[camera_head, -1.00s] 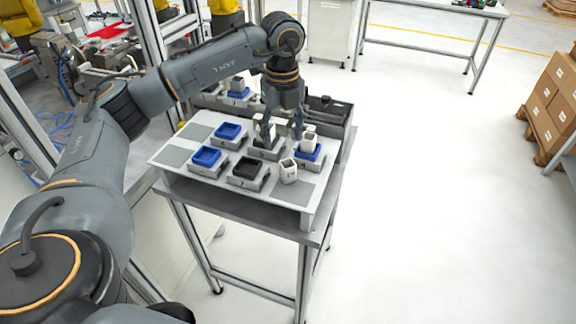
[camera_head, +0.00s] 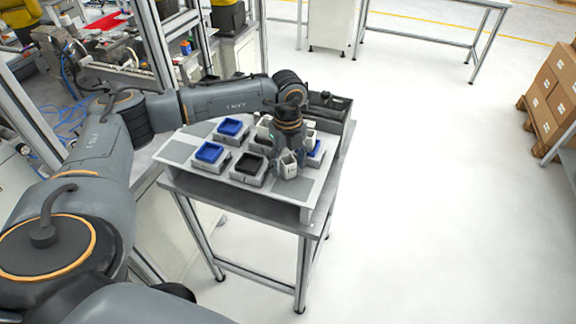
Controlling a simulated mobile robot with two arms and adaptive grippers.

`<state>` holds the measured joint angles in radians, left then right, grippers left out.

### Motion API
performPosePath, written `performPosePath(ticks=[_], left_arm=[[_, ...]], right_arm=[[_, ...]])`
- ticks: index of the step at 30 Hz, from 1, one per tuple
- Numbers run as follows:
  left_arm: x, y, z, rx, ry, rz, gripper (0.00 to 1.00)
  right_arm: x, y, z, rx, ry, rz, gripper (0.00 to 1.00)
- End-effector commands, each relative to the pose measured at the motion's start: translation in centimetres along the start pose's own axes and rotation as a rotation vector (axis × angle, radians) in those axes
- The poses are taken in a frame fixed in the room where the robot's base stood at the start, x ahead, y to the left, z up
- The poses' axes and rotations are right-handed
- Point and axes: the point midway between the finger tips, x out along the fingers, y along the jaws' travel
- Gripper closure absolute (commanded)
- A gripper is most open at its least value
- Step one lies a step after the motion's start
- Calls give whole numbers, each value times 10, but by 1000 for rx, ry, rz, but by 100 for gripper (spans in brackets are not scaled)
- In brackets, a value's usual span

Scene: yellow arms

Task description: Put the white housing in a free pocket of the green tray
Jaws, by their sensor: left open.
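A white housing (camera_head: 289,168) stands upright on the light grey board, near its front right side. My left gripper (camera_head: 288,162) is open and low over it, with its fingers on either side of the housing; I cannot tell whether they touch it. No clearly green tray can be made out. The board carries grey blocks with blue inserts (camera_head: 210,152) and (camera_head: 230,127), and one with a black insert (camera_head: 249,163) just left of the gripper. Another blue insert (camera_head: 317,148) is partly hidden behind the gripper, with a white piece beside it. My right gripper is out of view.
The board lies on a metal-legged table (camera_head: 250,206). A dark open bin (camera_head: 335,106) stands along its back edge. Metal frame posts (camera_head: 153,45) rise at the left. The floor to the right is clear up to cardboard boxes (camera_head: 553,93).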

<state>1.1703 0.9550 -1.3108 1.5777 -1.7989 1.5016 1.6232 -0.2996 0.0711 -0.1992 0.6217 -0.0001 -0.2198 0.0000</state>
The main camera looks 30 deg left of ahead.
Motion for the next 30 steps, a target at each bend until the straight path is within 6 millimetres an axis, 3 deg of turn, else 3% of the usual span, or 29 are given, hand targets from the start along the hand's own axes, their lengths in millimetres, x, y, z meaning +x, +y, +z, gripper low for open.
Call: performPosePath(ticks=[2,9,23,28,30], left_arm=[[0,0,0,1,0,0,42],[0,0,0,1,0,0,91],[-7,-1,0,1,-1,-2,91],[-27,-2,0,1,-2,-6,91],[-41,3,-9,5,-2,-5,91]], right_arm=[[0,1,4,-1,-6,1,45],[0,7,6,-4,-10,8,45],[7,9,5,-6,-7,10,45],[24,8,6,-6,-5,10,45],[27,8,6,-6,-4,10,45]])
